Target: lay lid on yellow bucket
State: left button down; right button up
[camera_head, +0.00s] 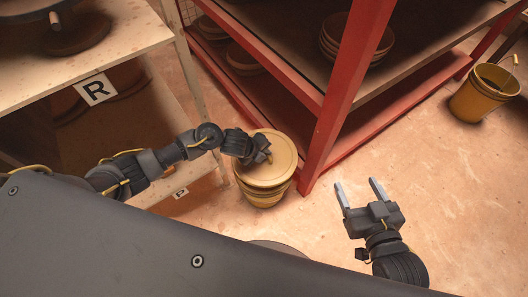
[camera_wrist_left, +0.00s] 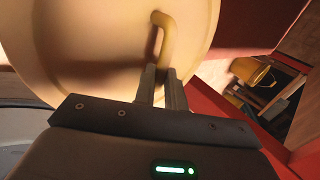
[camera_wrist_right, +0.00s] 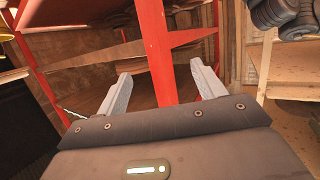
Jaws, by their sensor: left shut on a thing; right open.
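The round yellow lid (camera_head: 281,172) is level with the top of the yellow bucket (camera_head: 264,197), which stands on the floor beside the red shelf. The lid covers the bucket's opening; I cannot tell whether it rests on the rim or hangs just above it. My left gripper (camera_head: 265,155) is shut on the lid's handle. In the left wrist view the fingers (camera_wrist_left: 166,76) meet at the lower end of the yellow handle (camera_wrist_left: 169,32) on the lid (camera_wrist_left: 85,45). My right gripper (camera_head: 359,190) is open and empty, above the floor to the right.
A red-framed shelf (camera_head: 336,95) with stacked bowls (camera_head: 343,45) stands right behind the bucket. A pale shelf (camera_head: 110,50) with an R sign (camera_head: 97,90) is at the left. Another yellow bucket (camera_head: 478,102) stands at far right. The floor (camera_head: 440,170) between is clear.

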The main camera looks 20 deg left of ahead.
pick_arm(q)
notch_tip(320, 180, down, 2)
jog(key=shift+b, duration=0.95)
notch_tip(320, 180, down, 3)
jog(key=b, duration=0.3)
jog(key=shift+f, duration=0.1)
jog(key=shift+f+b, duration=0.35)
jog(key=shift+f, duration=0.1)
pick_arm(e)
notch_tip(320, 180, up, 13)
jog(key=s+t+y, duration=0.2)
jog(key=t+y, duration=0.4)
jog(key=t, duration=0.4)
jog(key=shift+s+n, duration=0.25)
jog(key=shift+n, duration=0.05)
pick_arm(q)
jog(key=shift+a, duration=0.15)
pick_arm(e)
jog(key=shift+a+r, duration=0.1)
jog(key=shift+a, duration=0.05)
pick_arm(q)
jog(key=shift+f, duration=0.3)
jog(key=c, duration=0.9)
grip_release()
